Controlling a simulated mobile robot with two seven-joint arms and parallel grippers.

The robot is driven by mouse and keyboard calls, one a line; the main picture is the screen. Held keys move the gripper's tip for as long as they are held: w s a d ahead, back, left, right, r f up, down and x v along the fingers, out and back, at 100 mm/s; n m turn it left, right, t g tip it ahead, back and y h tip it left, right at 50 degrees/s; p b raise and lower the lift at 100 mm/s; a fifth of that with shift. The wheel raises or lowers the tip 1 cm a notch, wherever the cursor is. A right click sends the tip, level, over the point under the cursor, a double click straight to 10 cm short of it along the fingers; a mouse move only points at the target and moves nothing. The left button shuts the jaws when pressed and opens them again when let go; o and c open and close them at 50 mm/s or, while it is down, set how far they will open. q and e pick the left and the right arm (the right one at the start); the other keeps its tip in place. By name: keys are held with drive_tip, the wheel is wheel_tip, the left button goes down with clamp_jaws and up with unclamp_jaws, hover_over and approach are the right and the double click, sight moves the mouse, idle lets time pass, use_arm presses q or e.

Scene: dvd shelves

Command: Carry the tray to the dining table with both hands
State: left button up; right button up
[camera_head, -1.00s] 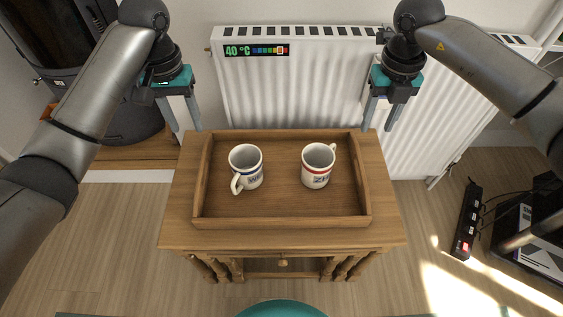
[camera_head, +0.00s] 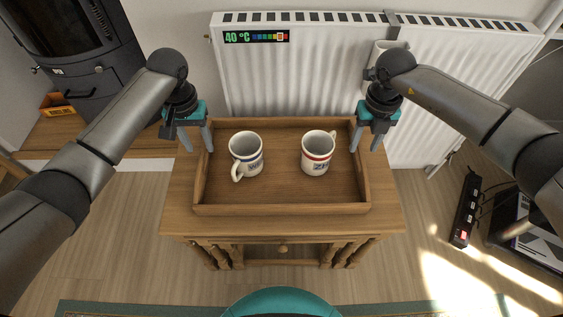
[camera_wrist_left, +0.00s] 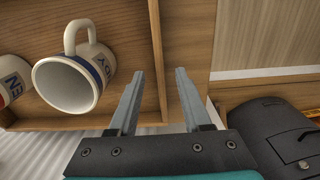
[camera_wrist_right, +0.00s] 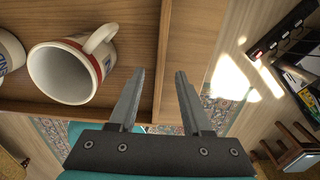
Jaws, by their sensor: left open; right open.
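The wooden tray (camera_head: 280,208) lies on a small wooden side table (camera_head: 180,215) with two white mugs in it. The left mug (camera_head: 246,158) has a blue band, and the right mug (camera_head: 317,155) has a red band. My left gripper (camera_head: 197,146) is open at the tray's left side wall, near its back corner; in the left wrist view its fingers (camera_wrist_left: 156,90) are on either side of that wall. My right gripper (camera_head: 366,146) is open at the right side wall; in the right wrist view its fingers (camera_wrist_right: 156,90) straddle that wall. I cannot tell whether the fingers touch it.
A white radiator (camera_head: 300,75) with a temperature display (camera_head: 256,37) stands right behind the table. A dark stove (camera_head: 75,60) is at the back left. A power strip (camera_head: 466,208) lies on the floor at right. A teal rounded object (camera_head: 280,303) shows at the bottom edge.

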sight(202, 151)
use_arm(q)
drive_tip(key=shift+f, duration=2)
use_arm(e)
drive_tip(key=shift+f, duration=1.95)
use_arm(q)
clamp_jaws()
use_arm(e)
clamp_jaws()
use_arm(q)
drive_tip(key=shift+w+r, duration=0.1)
drive_tip(key=shift+r, duration=0.05)
use_arm(e)
drive_tip(key=shift+w+r, duration=0.1)
